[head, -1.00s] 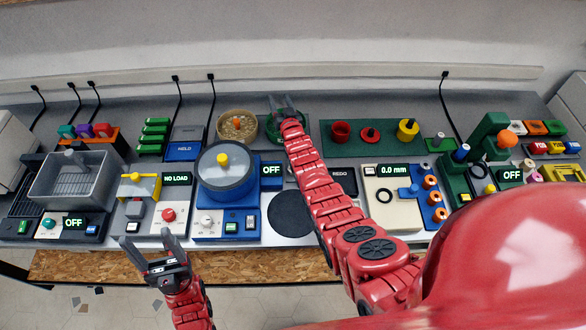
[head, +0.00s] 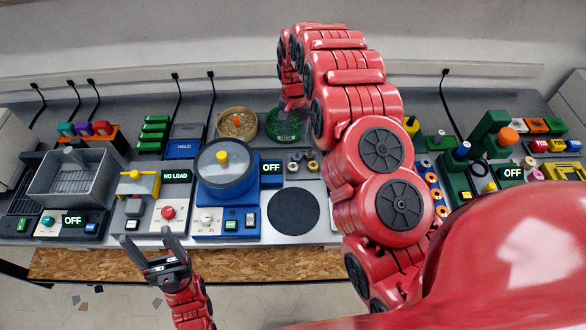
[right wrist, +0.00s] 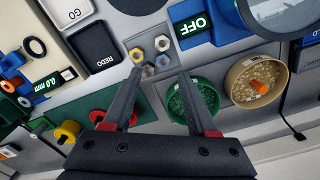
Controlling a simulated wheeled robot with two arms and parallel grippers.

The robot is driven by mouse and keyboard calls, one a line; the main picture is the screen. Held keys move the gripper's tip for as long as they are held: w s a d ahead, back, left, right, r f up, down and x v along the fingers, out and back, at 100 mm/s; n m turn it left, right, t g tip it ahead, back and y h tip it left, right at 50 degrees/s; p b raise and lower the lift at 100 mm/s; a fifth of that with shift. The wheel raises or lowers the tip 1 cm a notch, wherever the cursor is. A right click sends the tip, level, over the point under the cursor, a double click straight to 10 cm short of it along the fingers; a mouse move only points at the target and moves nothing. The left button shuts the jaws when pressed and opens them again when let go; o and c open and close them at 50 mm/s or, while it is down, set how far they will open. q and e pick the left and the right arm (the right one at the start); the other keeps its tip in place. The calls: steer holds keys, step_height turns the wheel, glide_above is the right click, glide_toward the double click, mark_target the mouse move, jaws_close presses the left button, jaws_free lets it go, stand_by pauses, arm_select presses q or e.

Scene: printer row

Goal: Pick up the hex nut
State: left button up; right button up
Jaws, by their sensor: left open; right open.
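Several small hex nuts, brass-coloured and grey, sit together on a light panel in the middle of the bench; one brass nut (head: 313,166) shows there in the head view. In the right wrist view a brass nut (right wrist: 162,43), another brass nut (right wrist: 136,55), a grey nut (right wrist: 162,61) and a second grey nut (right wrist: 147,70) appear near and between the fingertips. My right gripper (right wrist: 159,74) is open and empty, apart from the nuts. In the head view it hangs by the green bowl, partly hidden by my arm. My left gripper (head: 147,238) is open and empty at the front left.
A green bowl (right wrist: 205,88) and a beige bowl (head: 237,138) with an orange piece stand behind the nuts. A blue machine (head: 228,186) with a round lid is left of them, a black disc (head: 293,212) in front. My right arm hides devices to the right.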

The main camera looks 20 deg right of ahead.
steer(key=b, duration=0.6)
glide_toward(294, 164)
steer(key=shift+s+f+p, duration=0.15)
steer(key=shift+s+p, duration=0.05)
steer(key=shift+p, duration=0.8)
step_height(294, 164, down, 3)
steer(key=shift+p, duration=0.65)
steer(key=shift+w+f, duration=0.1)
steer(key=shift+f, duration=0.2)
steer(key=shift+f+p, duration=0.55)
steer(key=shift+p, duration=0.25)
steer(key=shift+f, duration=0.7)
steer(key=shift+w+f, duration=0.1)
steer(key=shift+f, duration=1.15)
jaws_close()
